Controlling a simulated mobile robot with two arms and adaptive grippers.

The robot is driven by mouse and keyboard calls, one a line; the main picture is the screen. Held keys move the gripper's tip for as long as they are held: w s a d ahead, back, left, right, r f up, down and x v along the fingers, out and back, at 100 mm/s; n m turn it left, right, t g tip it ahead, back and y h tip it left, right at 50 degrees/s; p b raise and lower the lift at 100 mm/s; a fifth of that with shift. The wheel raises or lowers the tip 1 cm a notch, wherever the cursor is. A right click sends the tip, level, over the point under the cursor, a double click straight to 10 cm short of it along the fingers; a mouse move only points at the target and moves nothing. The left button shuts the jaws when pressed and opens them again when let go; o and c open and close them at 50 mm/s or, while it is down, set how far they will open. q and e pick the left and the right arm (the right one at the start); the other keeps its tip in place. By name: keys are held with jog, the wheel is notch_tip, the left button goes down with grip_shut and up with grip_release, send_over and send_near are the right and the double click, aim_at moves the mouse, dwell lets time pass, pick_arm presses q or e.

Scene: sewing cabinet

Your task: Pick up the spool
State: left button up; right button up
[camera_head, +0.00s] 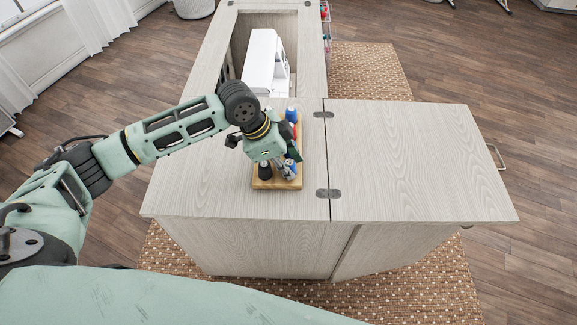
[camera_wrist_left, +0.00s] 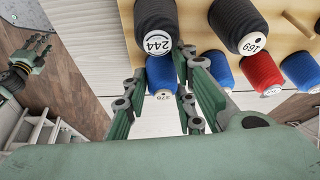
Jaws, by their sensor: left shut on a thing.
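In the head view my left gripper (camera_head: 283,170) reaches down over the wooden spool board (camera_head: 257,184) on the cabinet top. A blue spool (camera_head: 291,168) shows at its fingertips. In the left wrist view the fingers (camera_wrist_left: 165,95) are closed around a blue spool (camera_wrist_left: 160,75), whose white label faces the camera. A black spool labelled 244 (camera_wrist_left: 155,28) stands close by and partly overlaps it. Whether the held spool is clear of the board cannot be told. My right gripper (camera_wrist_left: 38,48) shows small at the left of the wrist view.
Another black spool (camera_wrist_left: 238,25), a red spool (camera_wrist_left: 262,73) and other blue spools (camera_wrist_left: 300,70) crowd the board. A white sewing machine (camera_head: 263,62) sits in the cabinet well behind. The right cabinet leaf (camera_head: 410,160) is clear.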

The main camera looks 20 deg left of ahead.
aim_at(291, 165)
pick_arm(q)
jog(key=shift+s+f, duration=0.35)
jog(key=shift+s, duration=0.05)
jog(key=shift+w+r, duration=0.15)
jog(key=shift+r, duration=0.4)
notch_tip(291, 165, up, 3)
jog(key=shift+w+f, duration=0.15)
jog(key=s+d+r+b, duration=0.1)
jog(key=s+d+r, duration=0.2)
jog(key=d+r, duration=0.4)
jog(key=d, duration=0.4)
jog(key=shift+s+r, duration=0.25)
jog(key=shift+r, duration=0.05)
